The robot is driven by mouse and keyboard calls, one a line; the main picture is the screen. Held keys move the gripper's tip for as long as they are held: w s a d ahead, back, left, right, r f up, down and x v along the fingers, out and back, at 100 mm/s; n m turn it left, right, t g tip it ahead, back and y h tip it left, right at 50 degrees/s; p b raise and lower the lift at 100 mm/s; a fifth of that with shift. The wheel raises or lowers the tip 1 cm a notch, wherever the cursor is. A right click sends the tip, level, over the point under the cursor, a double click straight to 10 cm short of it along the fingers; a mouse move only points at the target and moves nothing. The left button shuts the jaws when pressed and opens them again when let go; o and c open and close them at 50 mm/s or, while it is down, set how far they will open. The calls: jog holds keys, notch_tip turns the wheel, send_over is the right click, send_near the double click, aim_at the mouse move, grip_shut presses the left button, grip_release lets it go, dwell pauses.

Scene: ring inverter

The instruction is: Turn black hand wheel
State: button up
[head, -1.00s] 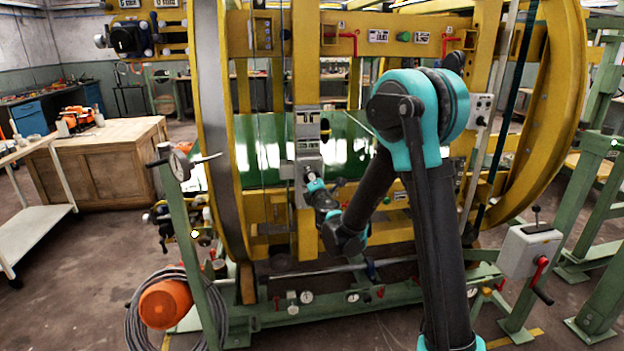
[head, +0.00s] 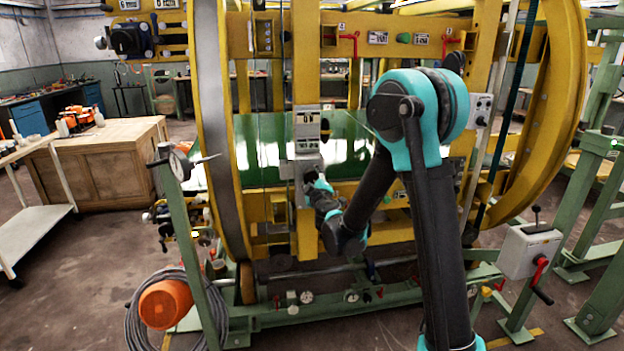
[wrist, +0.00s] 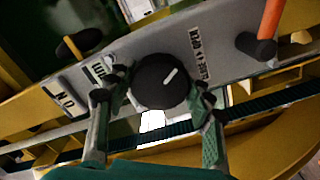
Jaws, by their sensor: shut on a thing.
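The black hand wheel (wrist: 158,84) is a round black knob with a white line on its face. It sits on a grey panel (wrist: 215,45) with printed labels. In the wrist view, my gripper (wrist: 161,78) is shut on it, with one finger at its left side and one at its right. The white line points up and to the right. In the head view, my gripper (head: 312,180) is at the lower part of the grey panel (head: 307,130) on the yellow ring machine (head: 215,110). The hand wheel is hidden there by my gripper and wrist.
In the wrist view, an orange lever (wrist: 270,20) with a black end is right of the wheel, and a black knob (wrist: 80,43) is to the left. In the head view, a green post with a dial gauge (head: 180,165) and an orange drum (head: 165,303) stand to the left.

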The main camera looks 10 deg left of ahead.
jog(key=m, duration=0.5)
jog(key=shift+m, duration=0.3)
jog(key=m, duration=0.5)
jog(key=shift+m, duration=0.3)
jog(key=o, duration=1.2)
jog(key=v, duration=1.2)
